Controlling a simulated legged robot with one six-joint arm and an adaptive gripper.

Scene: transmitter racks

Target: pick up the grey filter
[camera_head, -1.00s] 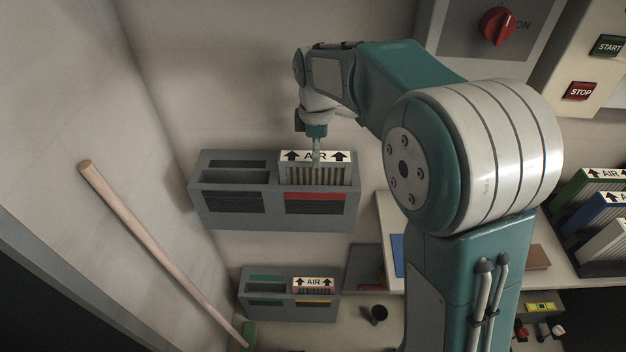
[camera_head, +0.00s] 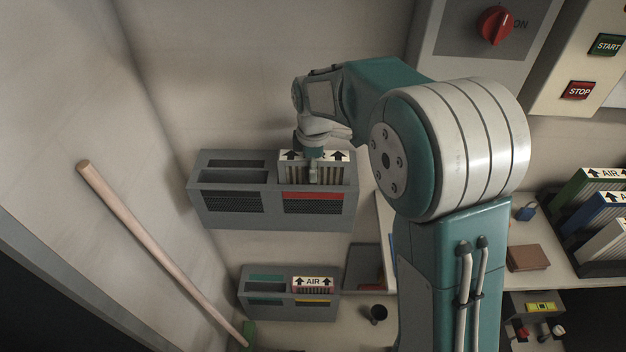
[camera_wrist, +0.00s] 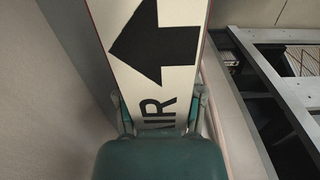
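A filter (camera_head: 330,171) with pale pleats and a white, arrowed AIR label stands in the right slot of the upper grey wall box (camera_head: 235,215). Its label (camera_wrist: 155,60) fills the middle of the wrist view, with a thin reddish edge. My gripper (camera_head: 315,178) is at the middle of this filter's top. In the wrist view its fingers (camera_wrist: 159,108) lie on either side of the label, close to its edges; whether they touch is unclear. A pale grey-white filter (camera_head: 606,246) stands in a dark rack at the far right, beside a blue filter (camera_head: 604,214) and a green one (camera_head: 590,190).
The upper box's left slot (camera_head: 235,177) is empty. A lower box (camera_head: 262,306) holds another AIR filter (camera_head: 313,284). A wooden-handled broom (camera_head: 160,245) leans at the left. A shelf (camera_head: 545,238) on the right carries a padlock (camera_head: 525,212) and brown book (camera_head: 528,257).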

